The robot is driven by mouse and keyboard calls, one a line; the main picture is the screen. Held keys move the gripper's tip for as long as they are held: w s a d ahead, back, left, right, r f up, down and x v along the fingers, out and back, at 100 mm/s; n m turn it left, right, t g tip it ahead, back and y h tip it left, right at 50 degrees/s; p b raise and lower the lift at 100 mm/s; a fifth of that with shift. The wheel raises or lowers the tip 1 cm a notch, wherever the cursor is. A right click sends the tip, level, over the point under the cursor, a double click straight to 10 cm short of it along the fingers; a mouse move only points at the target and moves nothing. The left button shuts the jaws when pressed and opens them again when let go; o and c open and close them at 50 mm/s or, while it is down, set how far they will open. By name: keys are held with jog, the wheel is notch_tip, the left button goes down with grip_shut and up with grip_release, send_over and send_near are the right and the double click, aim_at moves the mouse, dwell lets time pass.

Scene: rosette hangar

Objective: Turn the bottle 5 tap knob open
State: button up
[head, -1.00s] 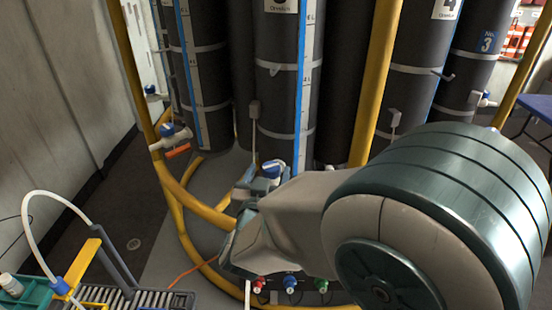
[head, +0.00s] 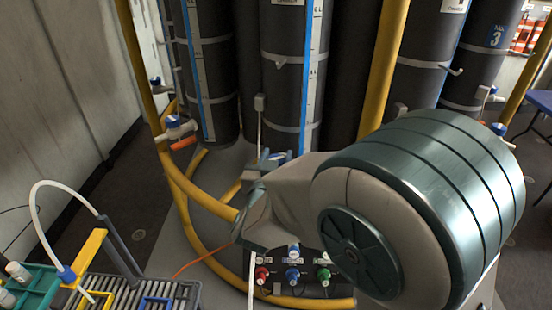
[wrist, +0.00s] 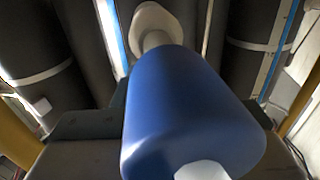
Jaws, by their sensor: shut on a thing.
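The blue tap knob (wrist: 190,115) fills the middle of the wrist view, with a pale tap body (wrist: 153,25) behind it and a white piece at its near end. My gripper (head: 272,160) is at the front of the middle dark bottle (head: 283,85), shut on the blue knob. One grey finger (wrist: 85,125) shows left of the knob in the wrist view. In the head view the arm and fingers hide most of this tap. The bottle's label is cut off at the top, so its number cannot be read.
Yellow pipes (head: 137,70) frame the bottles. Another blue-knobbed tap (head: 174,127) is at left. Red, blue and green knobs (head: 293,275) sit low in front. A roller rack (head: 135,290) with a white hose stands at front left. Bare floor lies at left.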

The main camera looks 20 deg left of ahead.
jog(key=shift+f+y+b, duration=0.15)
jog(key=shift+y+b, duration=0.15)
jog(key=shift+b, duration=0.2)
jog(key=n+g+y+b, duration=0.1)
jog(key=n+y+b, duration=0.1)
jog(key=y+b, duration=0.1)
jog(key=shift+d+f+n+y+b, duration=0.15)
jog(key=shift+n+y+b, duration=0.2)
jog(key=shift+b, duration=0.25)
jog(key=n+g+y+b, duration=0.2)
jog(key=n+y+b, duration=0.1)
jog(key=b, duration=0.4)
jog(key=shift+n+y, duration=0.35)
jog(key=shift+y, duration=0.5)
jog(key=shift+r+n+g+y+b, duration=0.2)
jog(key=shift+n+g+y+b, duration=0.4)
jog(key=shift+g+y, duration=0.25)
jog(key=shift+r+n+g+y, duration=0.1)
jog(key=shift+n+g+y, duration=0.35)
jog(key=shift+g, duration=0.1)
jog(key=shift+a+n+g+y, duration=0.25)
jog(key=shift+n+g+y, duration=0.25)
jog(key=shift+g, duration=0.1)
jog(key=o, duration=1)
